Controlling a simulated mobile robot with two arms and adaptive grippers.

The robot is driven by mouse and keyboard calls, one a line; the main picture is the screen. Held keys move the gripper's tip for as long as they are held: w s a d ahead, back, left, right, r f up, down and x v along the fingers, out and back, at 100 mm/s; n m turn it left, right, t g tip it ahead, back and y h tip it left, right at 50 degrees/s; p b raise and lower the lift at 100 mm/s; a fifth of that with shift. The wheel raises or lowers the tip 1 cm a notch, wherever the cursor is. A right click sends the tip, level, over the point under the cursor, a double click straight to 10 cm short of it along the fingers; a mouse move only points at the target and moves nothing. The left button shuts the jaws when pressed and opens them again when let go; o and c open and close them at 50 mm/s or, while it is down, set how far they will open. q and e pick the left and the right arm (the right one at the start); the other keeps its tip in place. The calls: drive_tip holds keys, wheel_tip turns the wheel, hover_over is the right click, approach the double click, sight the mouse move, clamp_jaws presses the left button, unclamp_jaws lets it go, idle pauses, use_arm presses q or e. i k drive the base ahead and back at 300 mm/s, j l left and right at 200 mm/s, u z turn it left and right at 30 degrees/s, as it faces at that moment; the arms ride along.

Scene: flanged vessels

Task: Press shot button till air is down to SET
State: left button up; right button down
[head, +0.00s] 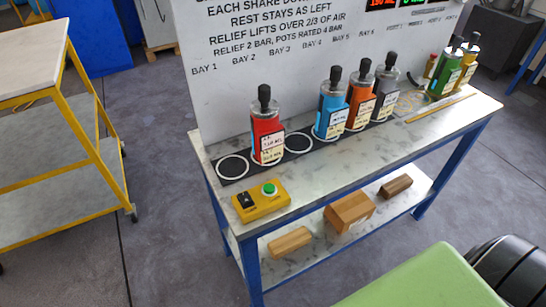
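A yellow control box (262,208) sits at the near left corner of the marble-topped bench. It carries a round green button (269,189) and a black switch (246,201); nothing touches them. I cannot tell which is the shot button from any label. A red digital display (381,3) and a green one (412,2) on the white board are cut off by the top edge and cannot be read. A red vessel (266,130), a blue vessel (330,112), an orange vessel (360,103) and a dark vessel (386,90) stand upright along the black strip. Neither gripper is in view.
White rings at the strip's left end (233,167) and right of the red vessel (298,142) are empty. Green (443,77) and yellow (467,63) vessels stand farther right. A wooden stick (440,108) lies there. Wooden blocks (349,211) rest on the lower shelf. A yellow-framed cart (95,135) stands left.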

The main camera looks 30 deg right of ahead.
sight(268, 189)
drive_tip(key=k+l+z, duration=0.1)
drive_tip(key=z, duration=0.7)
drive_tip(key=l+z, duration=0.3)
drive_tip(key=l, duration=0.55)
drive_tip(key=l+z, duration=0.35)
drive_tip(key=l, duration=0.95)
